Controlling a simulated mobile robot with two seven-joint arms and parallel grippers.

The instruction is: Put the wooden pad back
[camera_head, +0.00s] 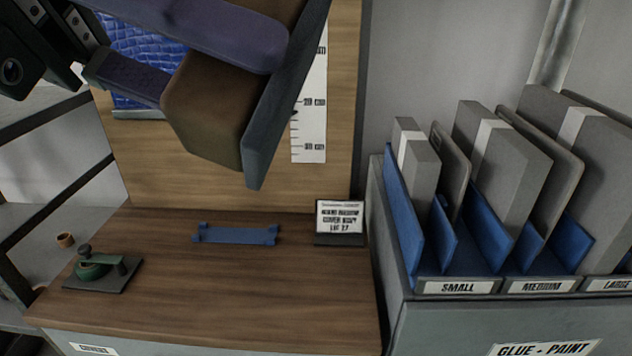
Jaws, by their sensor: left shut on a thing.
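My left gripper (195,72) comes in from the upper left, close to the camera. It is shut on the wooden pad (208,112), a brown block with a dark blue-grey plate (285,95) along its right side. The pad is held tilted in the air, in front of the upright wooden board and above the bench. Its upper end is cut off by the frame. A low blue holder (237,235) with raised corners lies empty on the wooden bench top (215,290), below the pad. My right gripper is not in view.
A small sign (339,218) stands right of the holder. A green tool on a dark plate (98,268) sits at the bench's left. An upright board (262,190) with a ruler (309,135) rises behind. Grey panels fill a labelled rack (458,287) at right. The bench front is clear.

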